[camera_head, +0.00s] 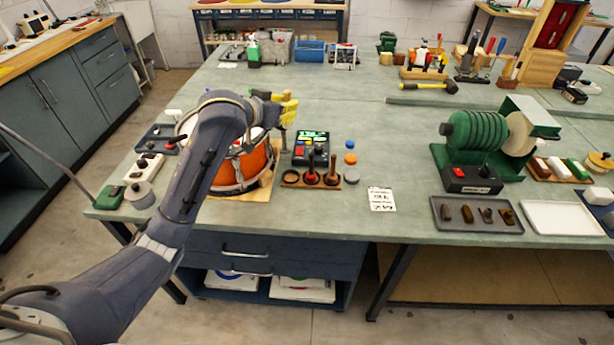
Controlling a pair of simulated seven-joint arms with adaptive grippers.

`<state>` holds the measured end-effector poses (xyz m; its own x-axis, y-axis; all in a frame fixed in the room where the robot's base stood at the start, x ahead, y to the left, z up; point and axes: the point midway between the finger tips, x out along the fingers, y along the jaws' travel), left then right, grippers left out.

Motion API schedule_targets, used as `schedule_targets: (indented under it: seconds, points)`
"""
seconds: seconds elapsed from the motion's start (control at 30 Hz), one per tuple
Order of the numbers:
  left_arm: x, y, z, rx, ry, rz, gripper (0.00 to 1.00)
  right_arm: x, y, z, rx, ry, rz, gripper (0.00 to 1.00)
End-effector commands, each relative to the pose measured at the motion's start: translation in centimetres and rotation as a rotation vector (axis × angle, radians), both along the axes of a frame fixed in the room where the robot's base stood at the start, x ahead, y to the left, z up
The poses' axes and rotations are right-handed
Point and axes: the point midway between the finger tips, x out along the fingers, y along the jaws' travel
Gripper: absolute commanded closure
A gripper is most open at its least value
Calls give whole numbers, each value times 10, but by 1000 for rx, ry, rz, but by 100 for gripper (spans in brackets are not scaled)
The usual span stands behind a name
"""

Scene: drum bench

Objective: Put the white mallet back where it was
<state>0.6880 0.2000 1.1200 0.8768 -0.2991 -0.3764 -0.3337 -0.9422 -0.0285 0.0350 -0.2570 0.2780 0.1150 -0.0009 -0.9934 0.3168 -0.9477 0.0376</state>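The orange drum (240,168) stands on a wooden board (262,189) at the left of the bench, partly hidden behind my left arm. A small wooden rack (350,176) stands to its right. It holds two upright dark-handled tools, one with a red base (310,176) and one with a brown base (332,177); a dark ring-shaped place (290,177) at its left is empty. I cannot make out the white mallet for certain. My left arm reaches over the drum. Yellow parts show beyond it, but I cannot tell whether they are my gripper or a clamp. My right gripper is out of view.
A control box with a green display (311,147) stands behind the rack. The bench middle is mostly clear.

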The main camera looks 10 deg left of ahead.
Motion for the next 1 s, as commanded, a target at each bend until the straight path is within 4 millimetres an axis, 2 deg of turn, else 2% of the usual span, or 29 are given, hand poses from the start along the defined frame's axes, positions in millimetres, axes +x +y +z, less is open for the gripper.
schedule_targets:
  seconds: [0.17, 0.5, 0.7, 0.83, 1.0]
  points:
    - [-1, -1, -24, -28, 12, 9, 100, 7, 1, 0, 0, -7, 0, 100]
    - [-2, -1, -100, -27, 11, 10, 100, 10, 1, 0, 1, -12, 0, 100]
    - [-1, -1, -136, -26, 9, 9, 100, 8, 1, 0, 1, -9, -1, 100]
    - [-1, -1, -149, -25, 8, 10, 100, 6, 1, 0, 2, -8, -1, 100]
    - [-1, -1, -157, -26, 7, 9, 100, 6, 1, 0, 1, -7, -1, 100]
